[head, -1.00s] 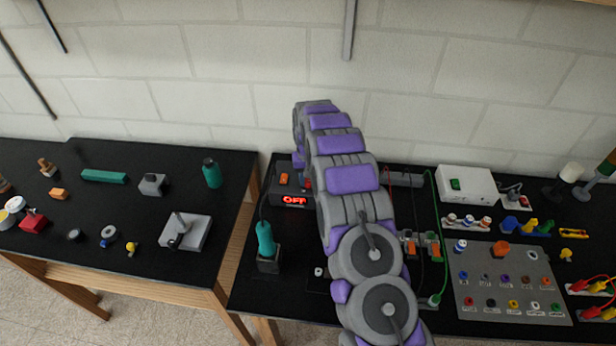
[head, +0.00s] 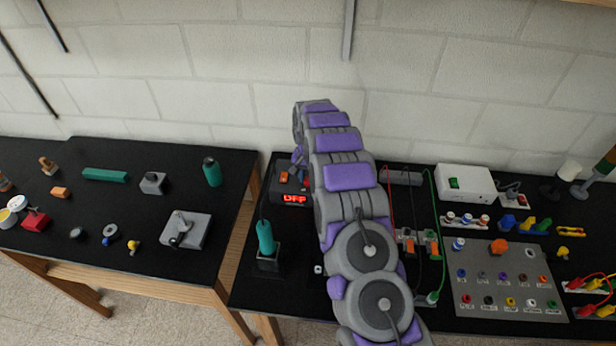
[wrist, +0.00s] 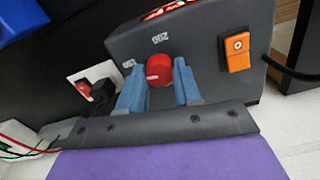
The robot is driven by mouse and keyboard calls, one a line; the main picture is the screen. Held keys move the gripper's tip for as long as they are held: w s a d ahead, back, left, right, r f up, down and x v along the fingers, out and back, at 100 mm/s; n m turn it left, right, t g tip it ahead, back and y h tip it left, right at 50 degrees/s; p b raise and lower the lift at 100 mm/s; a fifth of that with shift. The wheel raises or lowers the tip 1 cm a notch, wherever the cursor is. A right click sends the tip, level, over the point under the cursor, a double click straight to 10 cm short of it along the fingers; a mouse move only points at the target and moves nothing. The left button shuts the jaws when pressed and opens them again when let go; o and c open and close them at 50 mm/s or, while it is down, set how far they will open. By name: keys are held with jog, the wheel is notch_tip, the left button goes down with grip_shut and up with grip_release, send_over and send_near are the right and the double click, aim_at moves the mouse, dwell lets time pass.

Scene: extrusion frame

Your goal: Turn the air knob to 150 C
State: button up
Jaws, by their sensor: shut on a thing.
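The red air knob (wrist: 160,70) is on the dark front face of the grey station, seen in the wrist view (wrist: 200,35). My gripper (wrist: 158,82) is shut on the knob, with one blue finger on each side. A "200" mark shows above the knob, and a partly hidden mark lies to its left. The knob's pointer cannot be made out. In the head view the station (head: 277,197) stands at the back of the right bench with a red lit display (head: 295,198) that seems to read OFF. My arm hides the knob there.
An orange rocker switch (wrist: 238,50) is right of the knob. A teal handle (head: 265,238) stands in a holder left of my arm. A small panel with a red switch and black plug (wrist: 95,88) is left of my fingers. Leads and connectors lie right of my arm.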

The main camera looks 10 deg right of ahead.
aim_at(307, 179)
jog(key=o, duration=1)
jog(key=shift+o, duration=0.2)
jog(key=shift+r, duration=0.1)
notch_tip(307, 179, up, 17)
jog(key=shift+a, duration=0.1)
dwell(0.4)
